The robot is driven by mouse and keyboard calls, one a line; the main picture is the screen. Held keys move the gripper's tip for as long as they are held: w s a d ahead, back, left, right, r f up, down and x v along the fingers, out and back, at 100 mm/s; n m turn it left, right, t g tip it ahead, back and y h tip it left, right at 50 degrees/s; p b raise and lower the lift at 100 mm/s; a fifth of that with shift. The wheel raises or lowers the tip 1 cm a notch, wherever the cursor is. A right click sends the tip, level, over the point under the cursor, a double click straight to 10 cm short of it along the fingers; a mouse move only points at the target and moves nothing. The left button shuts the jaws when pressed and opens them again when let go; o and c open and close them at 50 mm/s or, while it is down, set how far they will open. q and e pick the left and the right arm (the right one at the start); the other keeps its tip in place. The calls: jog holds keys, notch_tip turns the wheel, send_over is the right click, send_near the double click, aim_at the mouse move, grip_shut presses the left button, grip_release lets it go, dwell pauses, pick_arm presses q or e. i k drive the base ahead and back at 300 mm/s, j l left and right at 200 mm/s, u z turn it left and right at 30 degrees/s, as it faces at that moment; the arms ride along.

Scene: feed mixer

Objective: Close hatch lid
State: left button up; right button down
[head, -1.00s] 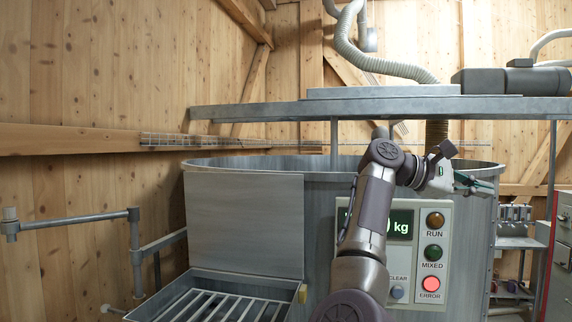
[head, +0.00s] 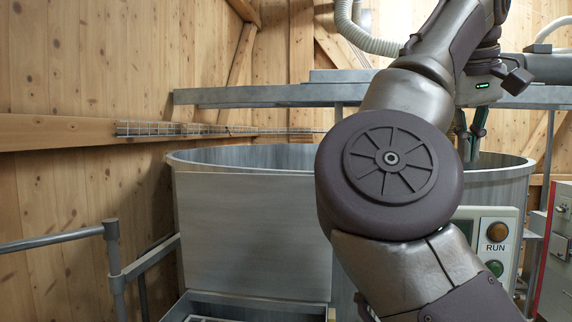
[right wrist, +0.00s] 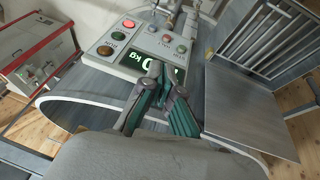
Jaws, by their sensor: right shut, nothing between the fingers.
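The hatch lid (head: 250,235) is a flat grey metal panel that stands upright, open, against the front left of the mixer tub (head: 215,157). The lid also shows at the right of the right wrist view (right wrist: 250,122), with the barred hatch opening (right wrist: 268,42) beyond it. My right gripper (head: 472,138) points down above the tub's right side, to the right of the lid and apart from it. In the right wrist view its green-padded fingers (right wrist: 163,85) are shut and empty, in front of the control panel. My left gripper is not in view.
The control panel (right wrist: 150,50) with lamps and a display lies close to the fingers in the right wrist view. A grey overhead beam (head: 260,95) crosses above the tub. A metal rail (head: 60,238) stands at the left. A red-edged cabinet (right wrist: 35,50) is nearby.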

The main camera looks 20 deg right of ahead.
aim_at(262, 235)
jog(key=i+j, duration=0.15)
jog(key=i, duration=0.25)
jog(key=i+j, duration=0.15)
jog(key=i, duration=0.2)
jog(key=i+j, duration=0.15)
jog(key=i, duration=0.25)
